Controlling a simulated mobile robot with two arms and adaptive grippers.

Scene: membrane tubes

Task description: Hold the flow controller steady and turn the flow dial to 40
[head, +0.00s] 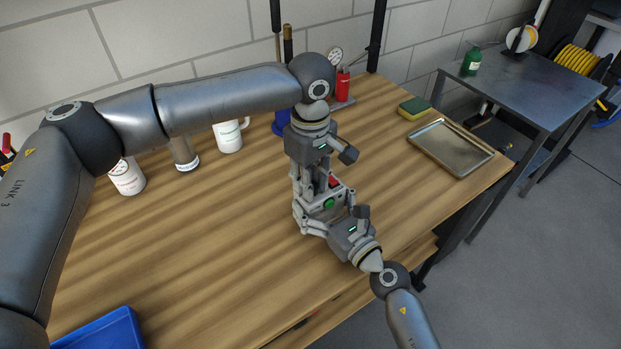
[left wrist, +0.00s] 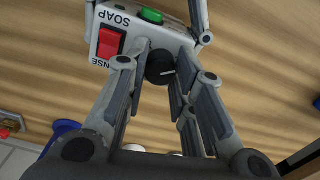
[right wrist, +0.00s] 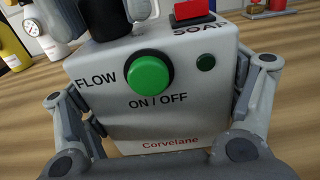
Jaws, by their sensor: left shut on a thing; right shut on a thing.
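The flow controller (head: 316,212) is a pale box on the wooden table, mostly hidden between my two grippers in the head view. In the right wrist view its front (right wrist: 165,115) shows a large green ON/OFF button (right wrist: 149,72) and the word FLOW. The black flow dial (left wrist: 160,68) is on its top face, with a white mark pointing right in the left wrist view. My left gripper (head: 321,186) is shut on the dial from above. My right gripper (head: 325,214) is shut on the controller body, a finger on each side. No dial numbers are readable.
A red rocker switch (left wrist: 109,42) is on the controller's top. A metal tray (head: 452,147) and a sponge (head: 414,108) lie to the right. A blue bin (head: 100,332) is front left.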

